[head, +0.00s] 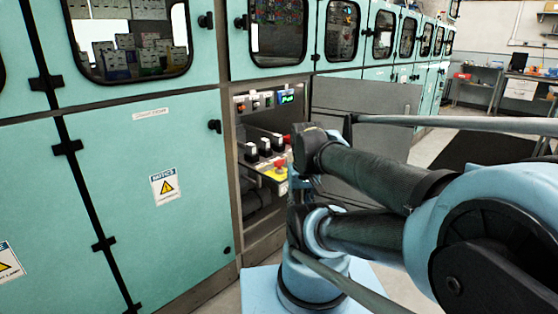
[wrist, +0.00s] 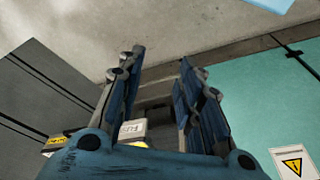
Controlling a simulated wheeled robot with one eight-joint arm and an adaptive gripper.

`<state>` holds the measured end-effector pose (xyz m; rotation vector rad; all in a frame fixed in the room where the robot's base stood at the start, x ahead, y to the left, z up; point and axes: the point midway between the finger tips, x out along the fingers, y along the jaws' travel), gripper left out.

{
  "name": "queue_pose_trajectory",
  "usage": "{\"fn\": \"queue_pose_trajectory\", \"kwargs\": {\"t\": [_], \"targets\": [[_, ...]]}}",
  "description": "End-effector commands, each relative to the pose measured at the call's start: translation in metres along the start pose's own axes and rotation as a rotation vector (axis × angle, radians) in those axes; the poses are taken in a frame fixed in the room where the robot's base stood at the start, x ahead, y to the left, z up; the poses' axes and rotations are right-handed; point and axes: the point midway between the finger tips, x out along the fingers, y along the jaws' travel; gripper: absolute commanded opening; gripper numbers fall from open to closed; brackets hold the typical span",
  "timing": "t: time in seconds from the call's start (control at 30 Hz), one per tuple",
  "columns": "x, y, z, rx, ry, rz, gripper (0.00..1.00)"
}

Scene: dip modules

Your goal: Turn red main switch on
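The control panel (head: 262,135) sits in the open bay of the green cabinet. A red part (head: 287,138), which may be the red main switch, shows at the right end of a row of black switches (head: 264,147), partly hidden by my arm. Its handle position cannot be told. Below it is a red button (head: 281,164) on a yellow plate. In the wrist view, my gripper (wrist: 160,75) is open, with its two fingers well apart and nothing held. A grey-white box (wrist: 133,130) with yellow edges shows behind and between the fingers; no red switch is visible there.
A green lit display (head: 287,97) is at the panel's top. The bay's grey door (head: 370,98) stands open at the right, close behind my arm. Closed green cabinet doors (head: 130,205) fill the left. Bare floor (head: 440,145) lies beyond the door.

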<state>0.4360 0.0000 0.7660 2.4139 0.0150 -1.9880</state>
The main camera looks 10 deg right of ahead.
Motion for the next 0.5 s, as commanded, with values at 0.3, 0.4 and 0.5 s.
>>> {"fn": "queue_pose_trajectory", "kwargs": {"t": [0.3,0.4,0.5], "targets": [[-0.044,-0.001,-0.052,0.15,-0.032,0.001,0.33],[-0.061,-0.001,-0.08,0.225,-0.046,0.003,0.33],[-0.076,-0.001,-0.107,0.302,-0.062,0.007,0.33]]}}
